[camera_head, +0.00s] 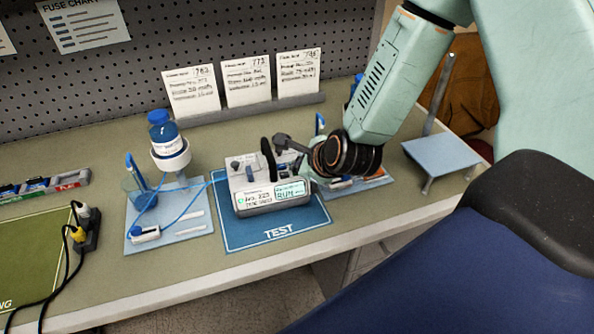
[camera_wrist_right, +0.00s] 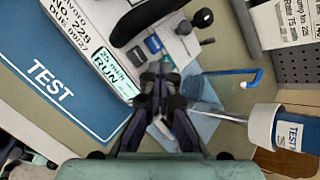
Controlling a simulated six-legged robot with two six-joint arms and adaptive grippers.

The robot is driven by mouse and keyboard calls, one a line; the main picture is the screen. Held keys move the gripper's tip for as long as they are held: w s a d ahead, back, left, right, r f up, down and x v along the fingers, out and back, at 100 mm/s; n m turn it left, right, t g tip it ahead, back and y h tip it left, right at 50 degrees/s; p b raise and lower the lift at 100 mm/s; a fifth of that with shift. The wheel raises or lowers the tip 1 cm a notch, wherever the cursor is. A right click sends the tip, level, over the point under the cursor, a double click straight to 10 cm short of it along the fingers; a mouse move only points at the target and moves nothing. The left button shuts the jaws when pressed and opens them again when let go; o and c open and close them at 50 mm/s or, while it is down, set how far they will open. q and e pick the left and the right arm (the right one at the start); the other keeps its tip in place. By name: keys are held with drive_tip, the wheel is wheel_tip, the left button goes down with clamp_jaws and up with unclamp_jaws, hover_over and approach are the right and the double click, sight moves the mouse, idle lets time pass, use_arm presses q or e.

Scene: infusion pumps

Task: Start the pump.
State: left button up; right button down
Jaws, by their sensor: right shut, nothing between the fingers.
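The pump (camera_head: 272,207) is a white and grey box with a black carrying handle, standing on the blue TEST mat (camera_head: 235,240). The display also shows in the right wrist view (camera_wrist_right: 108,72). My right gripper (camera_head: 284,142) is shut and empty, just over the pump's back right part. In the right wrist view the closed fingers (camera_wrist_right: 162,72) point at the pump's top near a blue button (camera_wrist_right: 153,45). Contact cannot be told. My left gripper is not seen.
Left of the pump, a stand (camera_head: 195,225) holds a blue-capped bottle (camera_head: 162,130), with blue tubing running to the pump. Three written cards (camera_head: 247,83) stand behind. A small light-blue platform (camera_head: 443,155) is at the right. A green mat (camera_head: 35,250) with cables lies far left.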

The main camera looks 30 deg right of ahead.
drive_tip(key=shift+r, duration=0.1)
drive_tip(key=shift+r+p, duration=0.6)
drive_tip(key=shift+r, duration=0.2)
wheel_tip(320, 180, up, 5)
drive_tip(key=p, duration=0.4)
idle(0.7)
